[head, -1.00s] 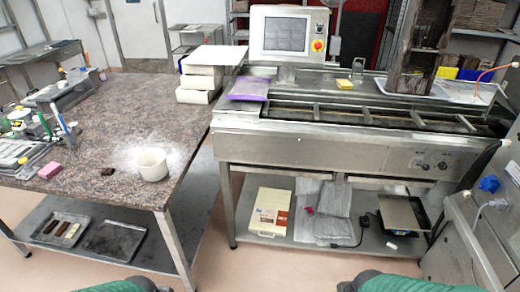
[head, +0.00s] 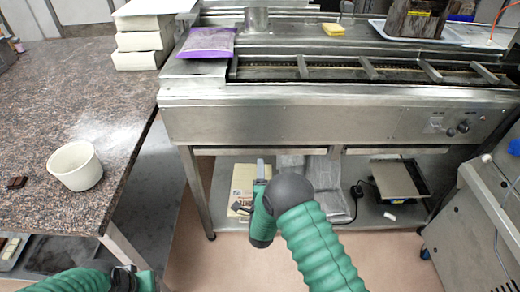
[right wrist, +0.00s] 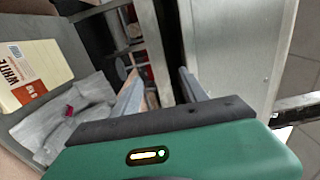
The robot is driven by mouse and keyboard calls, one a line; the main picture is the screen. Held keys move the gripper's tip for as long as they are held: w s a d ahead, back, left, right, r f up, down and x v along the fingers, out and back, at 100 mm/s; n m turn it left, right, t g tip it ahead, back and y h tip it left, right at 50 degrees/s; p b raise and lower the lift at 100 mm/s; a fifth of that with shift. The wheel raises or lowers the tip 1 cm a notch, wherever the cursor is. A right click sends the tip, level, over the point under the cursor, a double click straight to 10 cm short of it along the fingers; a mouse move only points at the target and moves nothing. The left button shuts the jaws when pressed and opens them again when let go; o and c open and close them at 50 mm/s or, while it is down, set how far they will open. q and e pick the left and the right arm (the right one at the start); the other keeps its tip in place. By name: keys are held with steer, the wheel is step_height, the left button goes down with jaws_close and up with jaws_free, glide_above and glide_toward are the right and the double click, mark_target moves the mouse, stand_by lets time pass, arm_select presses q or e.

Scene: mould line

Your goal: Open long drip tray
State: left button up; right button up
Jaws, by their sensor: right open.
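The drip trays sit under the front of the steel machine; a left tray front (head: 262,151) and a right tray front (head: 385,150) show as thin pale strips below the panel. Of my left arm, only part shows at the bottom left.
A lower shelf (head: 225,195) holds a cream box (head: 240,183), grey plastic bags and a scale (head: 398,180). A granite table (head: 60,110) with a white pot (head: 75,166) stands left. A grey cabinet (head: 475,215) stands right. The floor between is clear.

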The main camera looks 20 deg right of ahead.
mark_target(260, 153)
steer(key=x, duration=0.4)
steer(key=b+x, duration=0.1)
steer(key=x, duration=0.7)
steer(key=shift+w+f+b, duration=0.1)
steer(key=shift+f+b, duration=0.2)
steer(key=shift+b, duration=0.05)
steer(key=shift+w+d, duration=0.15)
steer(key=shift+w, duration=0.3)
jaws_close()
steer(key=shift+s+f, duration=0.1)
steer(key=shift+s, duration=0.05)
